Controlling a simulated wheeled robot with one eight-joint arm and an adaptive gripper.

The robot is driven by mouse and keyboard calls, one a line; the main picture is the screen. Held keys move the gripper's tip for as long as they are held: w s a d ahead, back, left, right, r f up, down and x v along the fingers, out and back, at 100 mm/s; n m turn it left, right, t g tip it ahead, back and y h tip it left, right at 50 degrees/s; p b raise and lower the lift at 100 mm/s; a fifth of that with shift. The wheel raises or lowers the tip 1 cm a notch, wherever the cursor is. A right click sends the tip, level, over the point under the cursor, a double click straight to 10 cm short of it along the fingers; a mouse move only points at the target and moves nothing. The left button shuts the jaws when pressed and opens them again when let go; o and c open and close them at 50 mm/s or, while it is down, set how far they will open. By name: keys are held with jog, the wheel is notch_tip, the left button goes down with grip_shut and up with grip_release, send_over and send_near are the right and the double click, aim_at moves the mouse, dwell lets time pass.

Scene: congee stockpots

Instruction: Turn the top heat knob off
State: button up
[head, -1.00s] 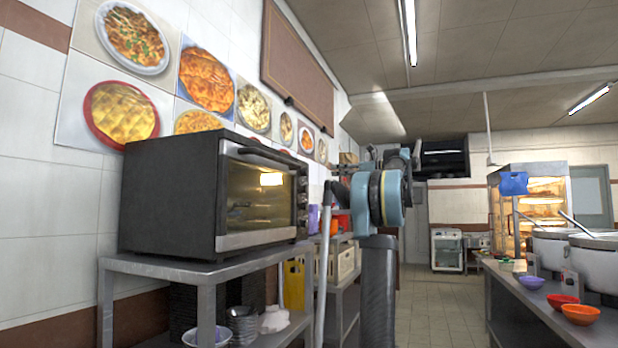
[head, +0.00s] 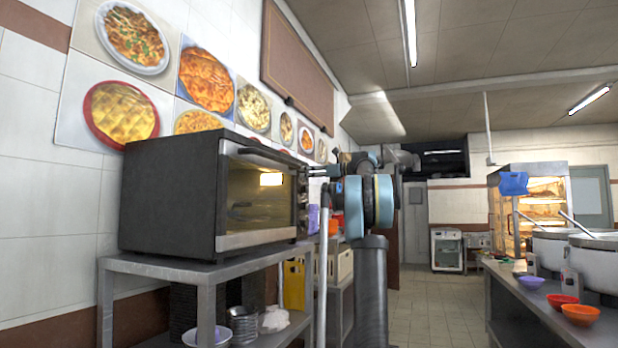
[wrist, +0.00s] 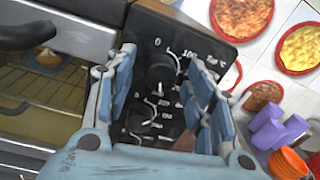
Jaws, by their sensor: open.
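The toaster oven (head: 175,195) stands on a metal shelf at the left of the head view, its dark control panel on the right of its front. In the wrist view the panel (wrist: 185,35) carries a column of black knobs with white scale marks. The top heat knob (wrist: 160,74) sits between my gripper's two fingers, and a lower knob (wrist: 139,118) is below it. My gripper (wrist: 161,60) is open around the top knob, with blue-grey pads on either side. I cannot tell whether the pads touch it. In the head view my gripper (head: 318,172) is beside the panel, small and partly hidden.
The oven's door handle (wrist: 25,37) is left of the panel in the wrist view. Purple cups (wrist: 275,130) and orange bowls (wrist: 288,163) are to the right. A counter (head: 540,310) with pots and bowls runs along the right, with open floor (head: 430,300) between.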

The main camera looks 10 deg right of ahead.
jog(key=c, duration=1.1)
